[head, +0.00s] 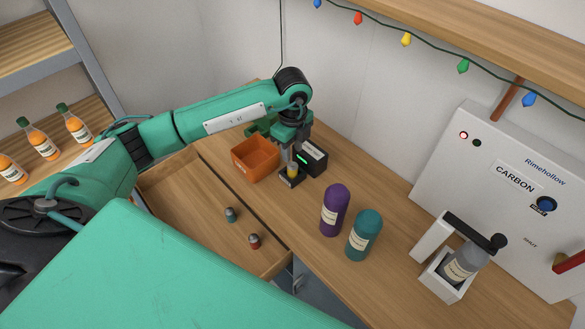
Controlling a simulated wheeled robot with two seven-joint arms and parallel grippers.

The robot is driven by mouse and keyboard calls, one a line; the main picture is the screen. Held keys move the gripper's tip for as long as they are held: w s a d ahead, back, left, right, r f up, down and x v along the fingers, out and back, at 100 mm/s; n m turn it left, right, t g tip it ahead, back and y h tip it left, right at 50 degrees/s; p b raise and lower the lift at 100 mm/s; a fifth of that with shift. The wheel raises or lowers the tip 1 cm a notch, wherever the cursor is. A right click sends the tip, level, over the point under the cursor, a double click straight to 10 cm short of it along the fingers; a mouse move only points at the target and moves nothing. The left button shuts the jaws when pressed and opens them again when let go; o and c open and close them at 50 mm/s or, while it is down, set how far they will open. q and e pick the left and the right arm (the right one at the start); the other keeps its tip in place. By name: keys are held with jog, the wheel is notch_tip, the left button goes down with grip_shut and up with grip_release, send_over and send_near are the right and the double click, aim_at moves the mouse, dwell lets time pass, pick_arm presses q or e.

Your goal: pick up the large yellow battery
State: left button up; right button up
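A small patch of yellow, likely the large yellow battery (293,172), shows low between the fingers of my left gripper (291,166). It stands at a black base (290,182) on the wooden counter, beside a black box with a green light (312,158). My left gripper points down over it, and its grey fingers hide most of it. I cannot tell whether the fingers are closed on it or only around it. My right gripper is out of view.
An orange bin (256,158) stands just left of the gripper. An open drawer (190,205) holds a small teal piece (231,214) and a red one (254,241). Purple (334,211) and teal (364,235) cylinders stand right, before a white carbonator (510,190).

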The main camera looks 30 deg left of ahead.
aim_at(293, 165)
pick_arm(q)
notch_tip(293, 165, down, 2)
jog(key=shift+w+f, duration=0.1)
jog(key=shift+w, duration=0.05)
jog(key=shift+a+f, duration=0.1)
jog(key=shift+f, duration=0.1)
jog(key=shift+f+p, duration=0.2)
jog(key=shift+p, duration=0.3)
notch_tip(293, 165, down, 4)
jog(key=shift+p, duration=1.2)
jog(key=shift+f, duration=0.4)
jog(key=c, duration=0.7)
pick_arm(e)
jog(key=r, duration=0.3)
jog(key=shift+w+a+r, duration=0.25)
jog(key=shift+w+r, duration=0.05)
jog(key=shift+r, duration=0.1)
pick_arm(q)
jog(key=shift+w+r, duration=0.1)
